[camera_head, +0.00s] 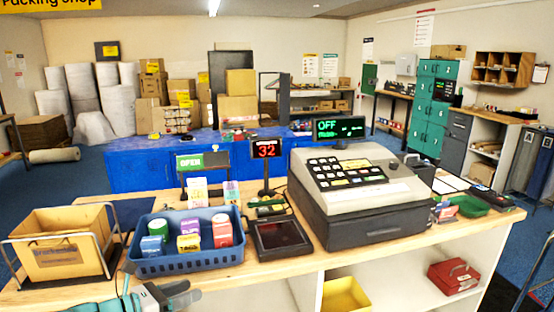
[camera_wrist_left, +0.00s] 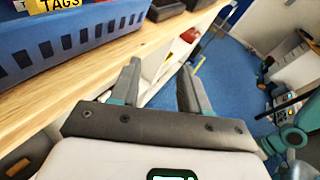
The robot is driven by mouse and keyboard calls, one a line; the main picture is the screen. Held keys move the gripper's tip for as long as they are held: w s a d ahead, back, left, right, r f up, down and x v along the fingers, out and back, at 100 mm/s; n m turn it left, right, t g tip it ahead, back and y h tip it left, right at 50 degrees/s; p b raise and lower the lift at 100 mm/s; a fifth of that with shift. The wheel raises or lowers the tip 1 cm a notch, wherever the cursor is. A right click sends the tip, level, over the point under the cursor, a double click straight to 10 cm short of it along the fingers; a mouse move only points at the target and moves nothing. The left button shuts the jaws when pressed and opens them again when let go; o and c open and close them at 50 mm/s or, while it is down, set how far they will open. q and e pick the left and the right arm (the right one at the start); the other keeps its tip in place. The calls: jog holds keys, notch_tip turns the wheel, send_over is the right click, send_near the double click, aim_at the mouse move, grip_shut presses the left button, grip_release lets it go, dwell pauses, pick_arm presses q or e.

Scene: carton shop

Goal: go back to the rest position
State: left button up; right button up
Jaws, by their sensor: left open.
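My left gripper (camera_head: 184,294) shows at the bottom of the head view, just in front of the counter's front edge and below the blue basket (camera_head: 190,262). In the left wrist view its two fingers (camera_wrist_left: 160,85) stand apart with nothing between them. The counter edge and the blue floor lie beyond the fingers. The blue basket is at the top left of the wrist view (camera_wrist_left: 60,40), apart from the fingers. My right gripper is not in either view.
The wooden counter (camera_head: 100,287) carries a wire rack with a carton (camera_head: 62,245), a small dark tray (camera_head: 281,238) and a cash register (camera_head: 355,190). Below are a yellow bin (camera_head: 345,294) and a red cash box (camera_head: 453,275). The blue floor (camera_wrist_left: 225,75) beside the counter looks clear.

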pick_arm(q)
jog(key=s+d+f+m+g+y, duration=0.1)
jog(key=s+d+f+m+g, duration=0.3)
jog(key=s+f, duration=0.55)
jog(key=s+d+f+m+g+y, duration=0.1)
jog(key=s+d+f+m+g, duration=0.35)
jog(key=f, duration=0.75)
jog(key=s+f+m+g+y, duration=0.1)
jog(key=s+f+m+y, duration=0.1)
jog(key=s+f+m, duration=0.3)
jog(key=s+f+m+y, duration=0.3)
jog(key=s+f+m, duration=0.3)
jog(key=s+m, duration=0.6)
jog(key=shift+s+d+m+g, duration=0.25)
jog(key=shift+d+m+g, duration=0.1)
jog(key=shift+m, duration=0.3)
jog(key=shift+c, duration=0.9)
